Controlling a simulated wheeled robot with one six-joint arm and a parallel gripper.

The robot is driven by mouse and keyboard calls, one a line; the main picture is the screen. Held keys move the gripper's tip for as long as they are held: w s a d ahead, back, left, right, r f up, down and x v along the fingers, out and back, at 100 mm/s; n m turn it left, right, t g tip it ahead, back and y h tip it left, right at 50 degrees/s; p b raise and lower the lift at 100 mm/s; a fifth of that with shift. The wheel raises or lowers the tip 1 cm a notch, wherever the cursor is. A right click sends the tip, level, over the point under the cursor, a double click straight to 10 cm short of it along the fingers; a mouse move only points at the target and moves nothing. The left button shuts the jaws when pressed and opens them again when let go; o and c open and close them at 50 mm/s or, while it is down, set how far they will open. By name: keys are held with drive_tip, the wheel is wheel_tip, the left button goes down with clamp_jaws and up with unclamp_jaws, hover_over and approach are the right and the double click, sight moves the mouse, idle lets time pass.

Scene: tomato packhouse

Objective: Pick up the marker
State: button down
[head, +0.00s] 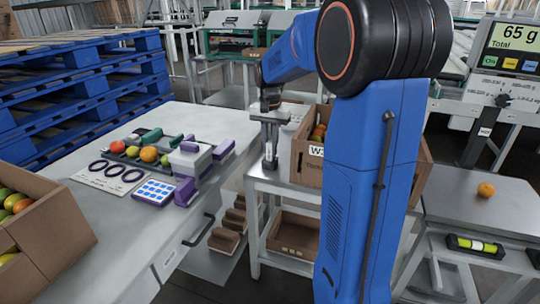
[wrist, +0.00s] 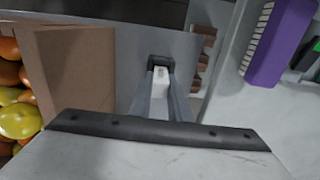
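My gripper (head: 270,163) points down at the left end of the grey cart, in front of the cardboard box. In the wrist view my gripper (wrist: 160,68) has its two grey fingers with dark tips reaching away from the palm. A slim white thing (wrist: 160,77) shows between the fingertips. It may be the marker, but I cannot tell for sure, nor whether the fingers press on it. No other thing can be clearly made out as a marker.
A cardboard box (head: 305,163) of tomatoes stands close beside my gripper on the cart (head: 277,184). The table (head: 110,222) at left holds fruit, a blue-dotted card (head: 154,192) and purple items. A scale (head: 512,48) stands at right. Blue pallets (head: 75,95) stack at back left.

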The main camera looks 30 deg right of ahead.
wheel_tip(320, 180, up, 15)
idle(1.7)
idle(0.6)
drive_tip(key=shift+f, duration=5.75)
drive_tip(key=shift+f, duration=1.75)
drive_tip(key=c, duration=1.6)
unclamp_jaws()
drive_tip(key=c, duration=0.3)
